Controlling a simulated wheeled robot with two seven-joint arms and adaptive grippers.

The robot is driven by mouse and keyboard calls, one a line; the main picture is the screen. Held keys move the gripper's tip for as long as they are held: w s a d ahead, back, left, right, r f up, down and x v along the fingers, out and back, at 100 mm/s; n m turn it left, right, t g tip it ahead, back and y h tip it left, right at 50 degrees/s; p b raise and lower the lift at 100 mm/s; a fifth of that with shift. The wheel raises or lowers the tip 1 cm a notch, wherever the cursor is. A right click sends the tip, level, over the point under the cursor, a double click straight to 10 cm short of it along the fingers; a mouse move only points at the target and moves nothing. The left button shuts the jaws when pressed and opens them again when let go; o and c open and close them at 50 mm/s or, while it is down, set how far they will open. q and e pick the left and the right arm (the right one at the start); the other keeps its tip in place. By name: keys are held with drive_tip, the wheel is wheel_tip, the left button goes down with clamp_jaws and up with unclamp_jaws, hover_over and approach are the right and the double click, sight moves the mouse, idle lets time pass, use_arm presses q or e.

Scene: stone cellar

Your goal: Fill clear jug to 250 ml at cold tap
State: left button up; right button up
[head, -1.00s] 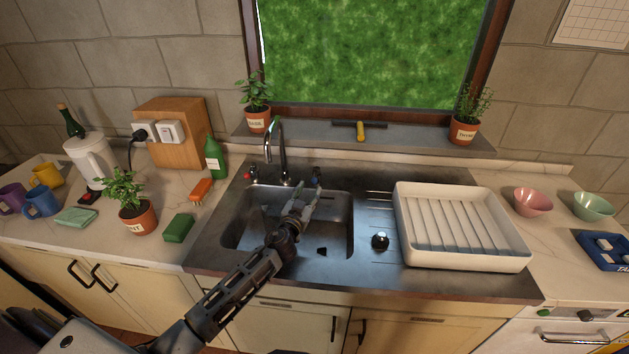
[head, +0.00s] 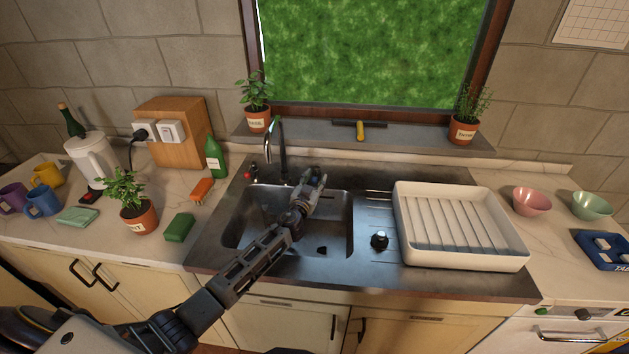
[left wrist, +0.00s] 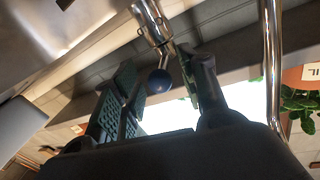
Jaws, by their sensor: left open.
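My left gripper (head: 314,176) is over the back of the sink (head: 345,235), at the cold tap. Its jaws are open. In the left wrist view the cold tap's dark blue ball knob (left wrist: 159,81), on a chrome stem, shows between the two fingers (left wrist: 160,66). I cannot tell whether either finger touches it. In the head view the gripper hides this tap. The chrome spout (head: 282,145) stands left of the gripper, and the red-marked hot tap (head: 252,172) is further left. I see no clear jug in either view. My right gripper is out of view.
A white dish rack (head: 412,245) stands on the drainer right of the sink, with a black-based knob (head: 380,240) beside it. A potted herb (head: 138,219) and green sponge (head: 178,228) are on the left counter. A squeegee (head: 360,130) lies on the sill.

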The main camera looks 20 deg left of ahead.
use_arm(q)
drive_tip(key=shift+w, duration=0.15)
clamp_jaws()
idle(0.4)
